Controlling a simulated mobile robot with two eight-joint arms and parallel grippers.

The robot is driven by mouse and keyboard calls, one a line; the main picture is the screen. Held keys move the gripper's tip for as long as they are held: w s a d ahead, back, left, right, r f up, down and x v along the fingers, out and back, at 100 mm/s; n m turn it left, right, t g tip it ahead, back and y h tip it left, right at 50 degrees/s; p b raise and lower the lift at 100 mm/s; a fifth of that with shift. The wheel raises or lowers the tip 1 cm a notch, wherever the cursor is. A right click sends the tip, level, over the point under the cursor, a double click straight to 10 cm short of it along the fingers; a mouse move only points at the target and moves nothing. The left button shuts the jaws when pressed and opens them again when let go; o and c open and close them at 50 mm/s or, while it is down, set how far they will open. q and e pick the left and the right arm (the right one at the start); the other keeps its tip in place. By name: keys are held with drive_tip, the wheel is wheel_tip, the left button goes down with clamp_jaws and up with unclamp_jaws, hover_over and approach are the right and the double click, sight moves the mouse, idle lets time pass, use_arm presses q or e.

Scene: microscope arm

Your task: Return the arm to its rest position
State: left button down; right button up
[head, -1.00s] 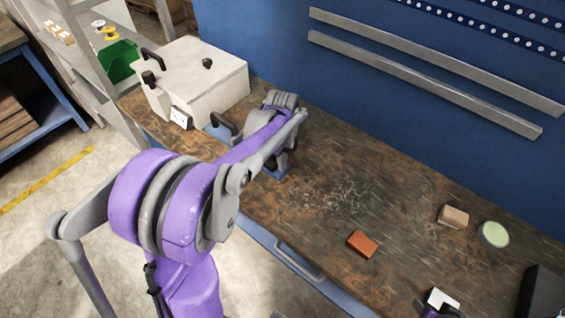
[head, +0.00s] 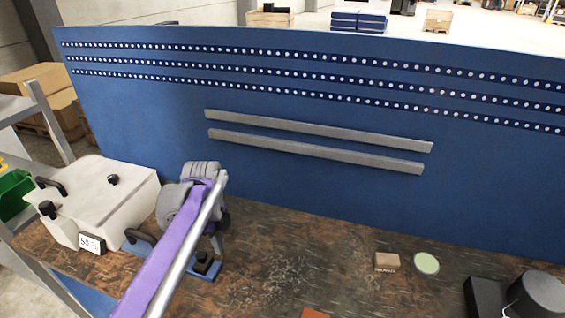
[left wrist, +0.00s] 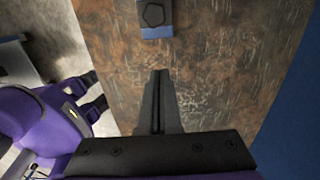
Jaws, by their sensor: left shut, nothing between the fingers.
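My left arm, purple and grey, reaches over the brown workbench in the head view. Its gripper (head: 218,240) is partly hidden behind the wrist. In the left wrist view the black fingers (left wrist: 160,73) are together and point down at the bench, with nothing between them. A small blue block with a black knob (head: 205,266) is close to the gripper; it also shows just past the fingertips in the left wrist view (left wrist: 155,17). Contact between them cannot be made out. I cannot make out my right gripper in either current view.
A white box with black handles (head: 98,200) stands left of the gripper, a small label card (head: 92,243) before it. A blue wall (head: 330,210) closes the back. A tan block (head: 387,262), a pale green disc (head: 426,263) and a black cylinder (head: 540,295) are at right.

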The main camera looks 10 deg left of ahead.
use_arm(q)
drive_tip(key=s+d+f+n+t, duration=0.2)
drive_tip(key=s+d+n, duration=0.3)
drive_tip(key=s+n, duration=0.3)
drive_tip(key=s+d+f+n+t, duration=0.3)
drive_tip(key=s+d+f+n, duration=0.1)
drive_tip(key=s+n, duration=0.5)
drive_tip(key=shift+d+f+n, duration=0.3)
drive_tip(key=shift+d+n, duration=0.2)
drive_tip(key=shift+n, duration=0.4)
